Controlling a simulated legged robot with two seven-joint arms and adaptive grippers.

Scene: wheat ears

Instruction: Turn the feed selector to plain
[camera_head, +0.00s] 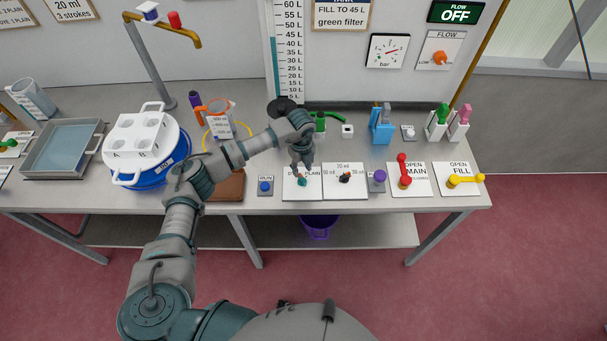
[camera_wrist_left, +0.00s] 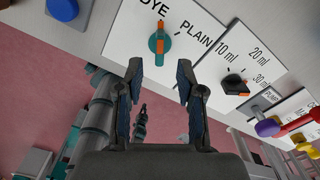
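The feed selector (camera_head: 302,182) is a small teal knob with orange marks on a white plate lettered DYE and PLAIN (camera_head: 289,191). In the left wrist view the knob (camera_wrist_left: 159,43) sits between the two words; I cannot tell for sure which word it points to. My left gripper (camera_head: 302,167) is just above the plate, partly covering it in the head view. In the left wrist view its fingers (camera_wrist_left: 160,80) are apart with nothing between them, and the knob lies beyond the tips, not touched. My right gripper is not in view.
To the right are a black dose knob (camera_head: 345,178), a purple knob (camera_head: 377,178), a red valve handle (camera_head: 404,171) and a yellow one (camera_head: 465,180). A blue button (camera_head: 265,186) is left of the plate. The bench's front edge is close.

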